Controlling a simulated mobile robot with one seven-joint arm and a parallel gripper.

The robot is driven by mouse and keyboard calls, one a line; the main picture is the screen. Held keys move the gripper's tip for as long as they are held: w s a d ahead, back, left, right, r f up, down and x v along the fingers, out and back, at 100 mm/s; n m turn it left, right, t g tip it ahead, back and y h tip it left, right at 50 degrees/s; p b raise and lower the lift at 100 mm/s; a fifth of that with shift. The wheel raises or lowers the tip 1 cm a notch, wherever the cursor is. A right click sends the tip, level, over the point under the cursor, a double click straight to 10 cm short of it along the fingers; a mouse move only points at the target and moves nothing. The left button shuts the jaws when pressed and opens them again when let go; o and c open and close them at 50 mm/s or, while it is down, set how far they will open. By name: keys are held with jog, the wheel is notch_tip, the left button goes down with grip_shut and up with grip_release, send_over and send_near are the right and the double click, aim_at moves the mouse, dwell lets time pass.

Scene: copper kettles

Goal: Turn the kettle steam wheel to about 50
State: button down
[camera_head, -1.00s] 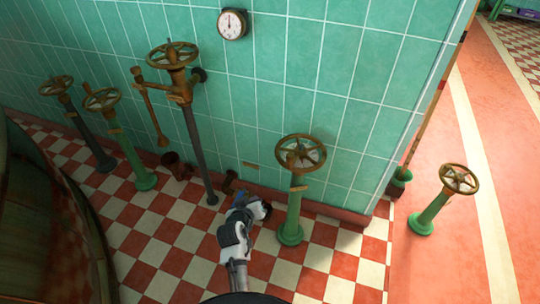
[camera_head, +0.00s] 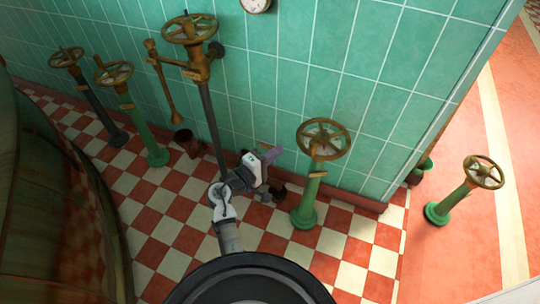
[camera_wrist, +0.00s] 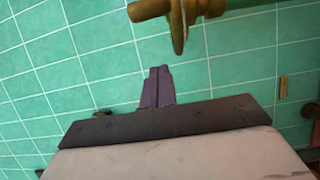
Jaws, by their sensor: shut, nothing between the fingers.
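Several spoked brass wheels stand on posts in the head view; I cannot tell which is the steam wheel. One tops a dark pipe at the wall (camera_head: 188,29). Another wheel (camera_head: 322,138) tops a green post (camera_head: 308,195) right of my gripper. My gripper (camera_head: 272,154) is low, between that pipe and that post, touching neither wheel as far as I see. In the wrist view its purple fingers (camera_wrist: 157,86) are together and empty. A brass part (camera_wrist: 178,22) with a green length beside it is above the fingertips, apart from them. A dial (camera_head: 256,4) is cut off, its reading hidden.
More wheels stand at left (camera_head: 67,57), (camera_head: 113,72) and at far right (camera_head: 483,170). A tiled green wall (camera_head: 350,65) closes the back. A large curved dark body (camera_head: 50,200) fills the left. Checkered floor (camera_head: 340,250) is open in front.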

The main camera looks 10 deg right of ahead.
aim_at(304, 152)
jog(key=d+p, duration=0.2)
jog(key=d, duration=0.5)
jog(key=shift+d, duration=0.15)
jog(key=shift+s+d, duration=0.6)
jog(key=shift+s, duration=0.1)
jog(key=shift+w, duration=0.1)
